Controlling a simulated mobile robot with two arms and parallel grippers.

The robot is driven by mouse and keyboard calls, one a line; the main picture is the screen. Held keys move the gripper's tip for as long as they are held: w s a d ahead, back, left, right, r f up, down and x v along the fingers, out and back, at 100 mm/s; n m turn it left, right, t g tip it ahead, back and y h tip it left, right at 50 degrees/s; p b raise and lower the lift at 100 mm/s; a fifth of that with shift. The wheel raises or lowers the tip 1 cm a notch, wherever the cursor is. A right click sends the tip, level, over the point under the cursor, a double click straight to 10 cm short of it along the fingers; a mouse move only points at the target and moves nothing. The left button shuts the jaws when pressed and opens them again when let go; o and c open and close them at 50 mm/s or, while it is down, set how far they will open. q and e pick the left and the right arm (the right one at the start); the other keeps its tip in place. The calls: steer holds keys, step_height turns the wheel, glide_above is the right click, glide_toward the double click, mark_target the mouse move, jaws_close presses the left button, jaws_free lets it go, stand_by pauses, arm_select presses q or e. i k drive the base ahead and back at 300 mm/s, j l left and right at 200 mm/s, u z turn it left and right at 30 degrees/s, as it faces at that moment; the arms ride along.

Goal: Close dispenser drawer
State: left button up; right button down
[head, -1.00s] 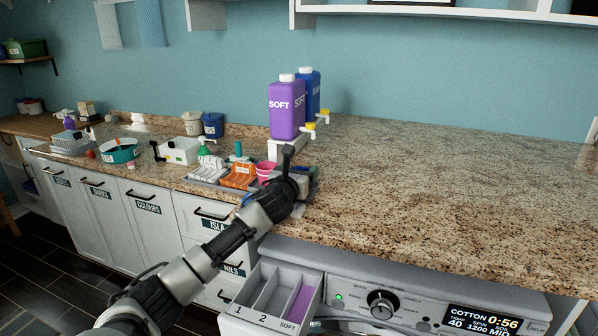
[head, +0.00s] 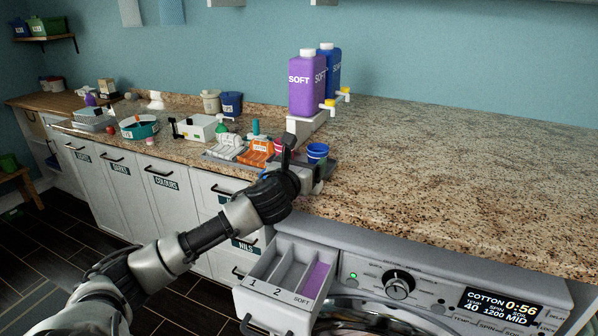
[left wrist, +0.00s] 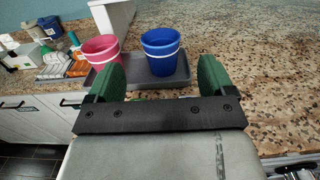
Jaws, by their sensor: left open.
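The dispenser drawer (head: 265,305) is pulled out of the washing machine, at the bottom of the head view. Its compartments are marked 1, 2 and SOFT, and purple shows in the SOFT compartment (head: 315,280). My left gripper (head: 305,168) is above and behind the drawer, over the front edge of the counter, apart from the drawer. In the left wrist view its two green fingers (left wrist: 158,80) are spread with nothing between them. The pink cup (left wrist: 101,50) and the blue cup (left wrist: 160,50) stand on a tray beyond the fingers. My right gripper is not in view.
The washing machine panel (head: 440,290) with knob and display is right of the drawer. The granite counter (head: 450,190) is clear on the right. Purple (head: 307,85) and blue (head: 330,65) bottles with taps stand on a white riser behind the gripper.

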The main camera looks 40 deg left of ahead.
mark_target(284, 293)
steer(key=u, duration=1.35)
